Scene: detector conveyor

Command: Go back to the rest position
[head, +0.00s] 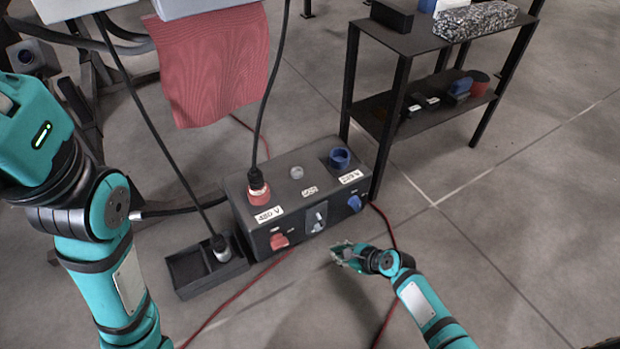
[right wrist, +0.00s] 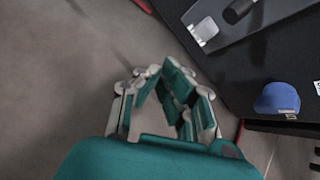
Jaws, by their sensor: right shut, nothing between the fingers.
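My right gripper (head: 345,256) is in front of the dark power box (head: 262,238), near its right half, and is apart from it. In the right wrist view the right gripper (right wrist: 170,85) is shut with nothing between its fingers. The box's blue switch (right wrist: 277,98) and grey lever plate (right wrist: 215,30) show there beside it. My left arm (head: 105,235) comes in at the left of the head view, but its gripper is out of the picture.
A red plug (head: 258,190) sits in the box's left socket, with a black cable rising from it. A black tray (head: 187,272) with a dark plug (head: 221,247) stands left of the box. A dark shelf (head: 420,40) stands behind right. Red cables cross the floor.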

